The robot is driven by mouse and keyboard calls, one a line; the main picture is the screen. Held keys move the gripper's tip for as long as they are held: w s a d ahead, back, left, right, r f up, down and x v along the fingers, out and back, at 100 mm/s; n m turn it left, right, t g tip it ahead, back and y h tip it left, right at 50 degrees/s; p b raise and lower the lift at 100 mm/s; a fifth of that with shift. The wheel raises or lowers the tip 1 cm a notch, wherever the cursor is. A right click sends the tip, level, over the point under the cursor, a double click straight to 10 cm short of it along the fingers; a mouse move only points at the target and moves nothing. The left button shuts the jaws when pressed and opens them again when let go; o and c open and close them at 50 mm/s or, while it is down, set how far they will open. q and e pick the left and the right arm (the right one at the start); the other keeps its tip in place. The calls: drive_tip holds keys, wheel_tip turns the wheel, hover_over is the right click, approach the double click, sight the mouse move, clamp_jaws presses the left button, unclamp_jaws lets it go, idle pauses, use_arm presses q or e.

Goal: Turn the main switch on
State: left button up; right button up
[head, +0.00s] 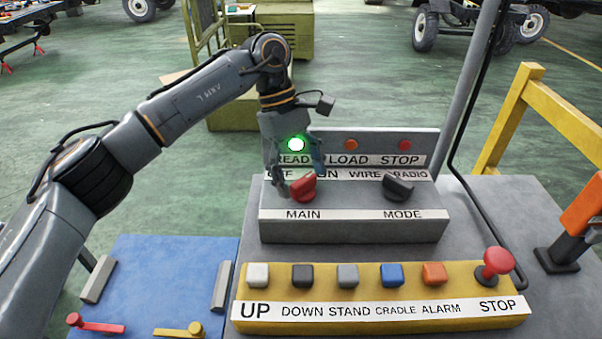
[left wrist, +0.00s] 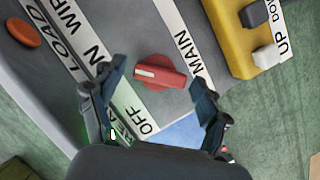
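The main switch (head: 303,187) is a red rotary knob above the MAIN label on the grey panel (head: 350,232). In the left wrist view, the knob (left wrist: 160,73) has a white pointer line turned towards the ON label, which a finger partly covers; the OFF label lies to one side. The green lamp (head: 296,144) above the READY label is lit. My left gripper (head: 298,176) is open over the knob. In the left wrist view its fingers (left wrist: 160,90) stand either side of the knob with gaps. My right gripper is out of view.
A black MODE knob (head: 398,187) sits to the right. In front is a yellow button box (head: 380,311) with several buttons and a red mushroom STOP button (head: 496,262). A blue board (head: 150,275) lies left. A yellow rail (head: 550,120) stands at right.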

use_arm(q)
drive_tip(key=shift+r, duration=0.1)
drive_tip(key=v, duration=1.1)
drive_tip(key=shift+w+a+r, duration=0.15)
drive_tip(key=shift+a+r, duration=0.05)
drive_tip(key=shift+r, duration=0.15)
